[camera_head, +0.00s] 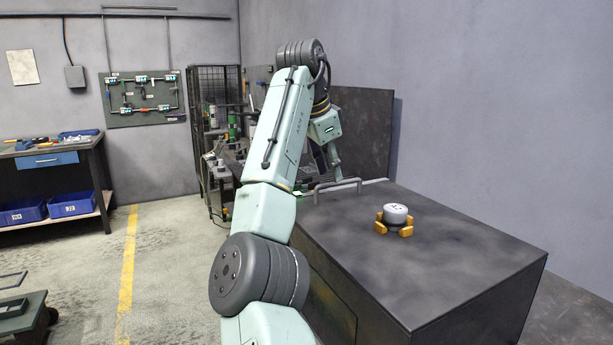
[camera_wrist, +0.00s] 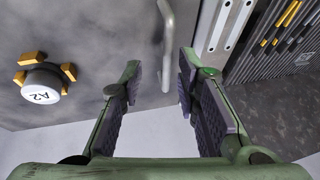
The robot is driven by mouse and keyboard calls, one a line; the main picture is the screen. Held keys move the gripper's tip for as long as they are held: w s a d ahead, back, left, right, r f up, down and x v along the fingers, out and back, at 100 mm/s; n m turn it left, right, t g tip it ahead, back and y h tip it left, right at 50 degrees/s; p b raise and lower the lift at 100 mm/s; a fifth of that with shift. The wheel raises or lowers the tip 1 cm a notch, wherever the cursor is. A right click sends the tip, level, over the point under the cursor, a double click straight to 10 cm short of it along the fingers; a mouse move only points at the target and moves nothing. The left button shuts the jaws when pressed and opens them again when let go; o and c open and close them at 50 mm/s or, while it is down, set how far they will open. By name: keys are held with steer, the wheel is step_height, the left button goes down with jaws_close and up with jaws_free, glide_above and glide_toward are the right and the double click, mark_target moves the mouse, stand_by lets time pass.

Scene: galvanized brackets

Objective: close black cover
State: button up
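A dark flat top (camera_head: 450,265) with a grey bar handle (camera_head: 338,187) near its far left edge looks like the black cover; it also shows in the wrist view (camera_wrist: 110,30). It lies level on a dark cabinet. A dark panel (camera_head: 362,130) stands upright behind it; I cannot tell whether that is the cover instead. My gripper (camera_head: 334,165) is just above the handle, fingers pointing down. In the wrist view my gripper (camera_wrist: 158,68) is open and empty, and the handle (camera_wrist: 167,45) appears between the fingertips, farther off. Contact is not visible.
A white disc marked A2 (camera_wrist: 42,92) sits among yellow blocks (camera_head: 380,226) on the dark top. A silver rail (camera_wrist: 218,30) runs beside the handle. A wire cage (camera_head: 212,95) and a workbench (camera_head: 50,150) with blue bins stand left.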

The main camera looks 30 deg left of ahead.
steer(key=s, duration=0.2)
steer(key=s+a, duration=0.1)
steer(key=s, duration=0.5)
steer(key=shift+s+a, duration=0.25)
steer(key=shift+w, duration=0.1)
